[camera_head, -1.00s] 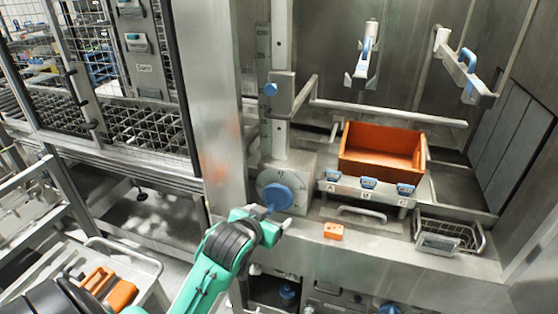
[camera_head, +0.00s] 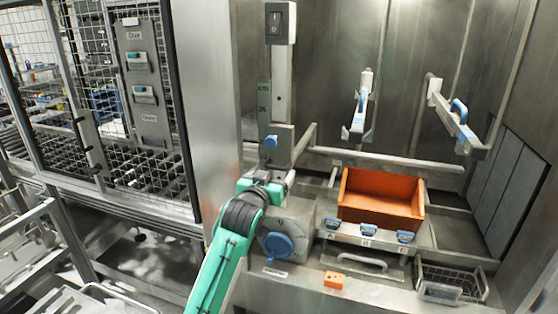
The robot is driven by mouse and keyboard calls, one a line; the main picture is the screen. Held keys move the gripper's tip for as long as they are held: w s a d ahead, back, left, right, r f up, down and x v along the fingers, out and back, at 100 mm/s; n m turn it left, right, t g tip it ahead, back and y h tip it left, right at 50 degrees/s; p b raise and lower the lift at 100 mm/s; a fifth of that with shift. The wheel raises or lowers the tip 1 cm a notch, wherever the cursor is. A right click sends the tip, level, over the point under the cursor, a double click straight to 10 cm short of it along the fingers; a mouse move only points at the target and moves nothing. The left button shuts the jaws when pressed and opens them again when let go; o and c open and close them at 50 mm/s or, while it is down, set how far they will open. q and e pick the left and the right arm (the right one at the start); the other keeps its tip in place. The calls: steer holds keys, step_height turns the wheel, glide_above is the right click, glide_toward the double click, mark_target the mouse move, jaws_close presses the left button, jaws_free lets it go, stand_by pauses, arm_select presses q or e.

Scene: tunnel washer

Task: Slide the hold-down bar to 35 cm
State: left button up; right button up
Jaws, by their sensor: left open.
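The hold-down bar (camera_head: 390,161) is a grey horizontal rod crossing the washer chamber behind an orange crate (camera_head: 381,197). Its sliding block (camera_head: 284,148) sits on an upright post (camera_head: 281,95) and has a blue knob (camera_head: 271,142) on its left front. A dark scale strip (camera_head: 263,100) runs beside the post; its marks are too small to read surely. My left gripper (camera_head: 280,178) is open and empty, just below the block and knob and apart from the knob. The post's lower part is partly hidden by my gripper. My right gripper is out of view.
A blue dial (camera_head: 278,246) on a grey housing is close to my left wrist. A switch box (camera_head: 280,22) tops the post. Two blue-handled arms (camera_head: 359,115) (camera_head: 458,118) hang over the chamber. A small orange block (camera_head: 334,280) and wire basket (camera_head: 452,283) are in front.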

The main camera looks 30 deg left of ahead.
mark_target(276, 168)
arm_select(q)
steer(key=p+x, duration=0.1)
steer(key=x, duration=0.3)
steer(key=shift+r, duration=0.15)
steer(key=shift+p+x, duration=0.35)
steer(key=shift+x, duration=0.45)
